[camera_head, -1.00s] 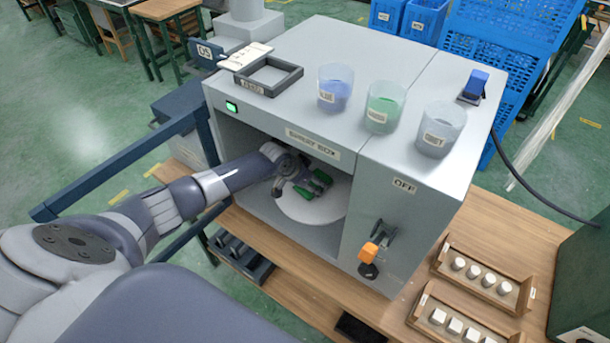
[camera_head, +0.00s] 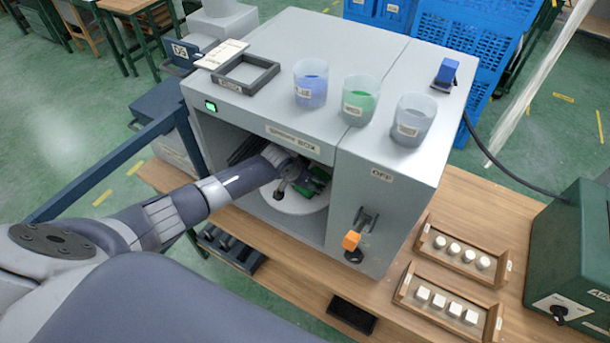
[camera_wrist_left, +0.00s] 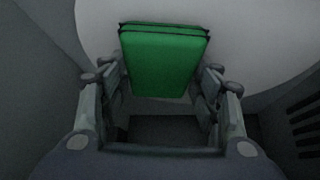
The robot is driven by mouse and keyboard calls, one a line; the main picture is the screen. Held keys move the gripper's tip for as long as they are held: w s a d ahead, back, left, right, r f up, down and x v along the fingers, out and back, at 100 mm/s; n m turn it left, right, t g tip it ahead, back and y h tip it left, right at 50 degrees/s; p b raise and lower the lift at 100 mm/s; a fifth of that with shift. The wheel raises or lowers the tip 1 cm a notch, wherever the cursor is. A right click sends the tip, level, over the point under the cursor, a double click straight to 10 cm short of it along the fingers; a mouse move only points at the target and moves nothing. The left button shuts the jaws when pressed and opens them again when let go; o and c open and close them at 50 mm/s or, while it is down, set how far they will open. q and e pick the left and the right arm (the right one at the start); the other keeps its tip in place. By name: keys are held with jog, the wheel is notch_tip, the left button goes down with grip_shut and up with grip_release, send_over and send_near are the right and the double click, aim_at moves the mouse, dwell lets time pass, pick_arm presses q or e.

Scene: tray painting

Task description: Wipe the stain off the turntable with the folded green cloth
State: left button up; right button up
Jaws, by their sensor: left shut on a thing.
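The white round turntable (camera_head: 297,203) lies inside the grey box, seen through its open front. My left gripper (camera_head: 298,186) reaches into the box and is over the turntable. It is shut on the folded green cloth (camera_wrist_left: 164,62), which also shows in the head view (camera_head: 319,178). In the left wrist view the cloth sits between the two fingers, with the pale turntable (camera_wrist_left: 240,35) behind it. I cannot tell whether the cloth touches the surface. No stain shows; the cloth, gripper and box may hide it. My right gripper is not in view.
The grey box (camera_head: 300,50) surrounds my left arm with its walls and roof. On top stand a blue cup (camera_head: 311,88), a green cup (camera_head: 360,104), a grey cup (camera_head: 409,122) and a dark frame (camera_head: 246,76). Wooden trays (camera_head: 449,306) lie right.

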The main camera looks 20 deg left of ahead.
pick_arm(q)
jog(key=shift+d, duration=1)
jog(key=shift+f, duration=0.15)
jog(key=shift+a, duration=1.4)
jog(key=shift+w+a+b, duration=0.2)
jog(key=shift+a+b, duration=0.6)
jog(key=shift+a, duration=1.4)
jog(key=shift+w+a+b, duration=0.15)
jog(key=shift+a+b, duration=0.4)
jog(key=shift+a, duration=0.5)
jog(key=shift+a+b, duration=0.3)
jog(key=shift+a, duration=0.4)
jog(key=shift+w+a+b, duration=0.15)
jog(key=shift+a+b, duration=0.65)
jog(key=shift+a, duration=0.8)
